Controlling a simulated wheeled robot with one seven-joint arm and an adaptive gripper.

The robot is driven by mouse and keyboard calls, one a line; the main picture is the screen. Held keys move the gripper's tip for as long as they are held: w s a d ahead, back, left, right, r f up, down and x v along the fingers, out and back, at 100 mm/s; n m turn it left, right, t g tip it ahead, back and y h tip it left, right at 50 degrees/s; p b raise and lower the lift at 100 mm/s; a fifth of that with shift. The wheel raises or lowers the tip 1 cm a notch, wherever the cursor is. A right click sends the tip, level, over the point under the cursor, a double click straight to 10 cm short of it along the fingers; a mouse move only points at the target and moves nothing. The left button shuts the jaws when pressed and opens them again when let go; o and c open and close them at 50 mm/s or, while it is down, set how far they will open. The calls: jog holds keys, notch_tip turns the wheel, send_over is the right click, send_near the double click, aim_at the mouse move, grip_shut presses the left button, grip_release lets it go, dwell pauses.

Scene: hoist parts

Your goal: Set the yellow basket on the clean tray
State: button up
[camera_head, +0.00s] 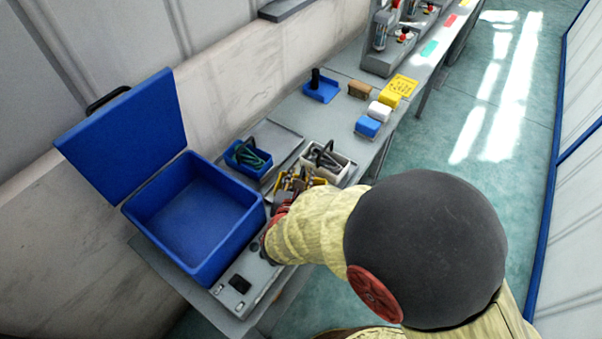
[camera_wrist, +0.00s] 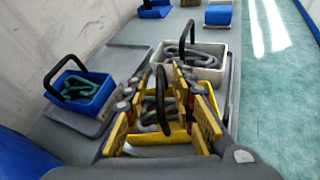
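The yellow basket (camera_head: 319,182) holds grey hooked parts and has a black handle. In the wrist view the yellow basket (camera_wrist: 178,133) is between and below the fingers of my gripper (camera_wrist: 163,92). The fingers, with yellow pads, stand apart on either side of the raised handle, and I see gaps to it. In the head view my gripper (camera_head: 287,194) partly hides the basket. A flat grey tray (camera_head: 287,138) lies by the wall, also in the wrist view (camera_wrist: 122,62). I cannot tell which tray surface is the clean one.
A blue basket (camera_head: 236,160) with green parts and a white basket (camera_head: 340,172) with grey parts stand close by. A large open blue bin (camera_head: 140,212) is at the left. Blocks, including a blue one (camera_head: 368,127), stand farther along the bench.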

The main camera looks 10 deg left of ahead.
jog(key=p+v, duration=0.2)
jog(key=v, duration=0.8)
jog(key=shift+s+r, duration=0.2)
jog(key=shift+s, duration=0.1)
jog(key=d+r+m+g+h, duration=0.35)
jog(key=d+m, duration=0.55)
jog(key=d, duration=0.4)
jog(key=d+r+m+g+h, duration=0.4)
jog(key=d+m, duration=0.5)
jog(key=d, duration=0.5)
jog(key=s+d+r+m+g+y, duration=0.25)
jog(key=s+d+r+m, duration=0.2)
jog(key=s+m, duration=0.3)
jog(key=s+a+r+m+t+y, duration=0.1)
jog(key=s+r+m+t+y, duration=0.1)
jog(key=r+m, duration=0.4)
jog(key=s+m+y, duration=0.1)
jog(key=m+y, duration=0.1)
jog(key=m, duration=0.1)
jog(key=shift+s, duration=0.15)
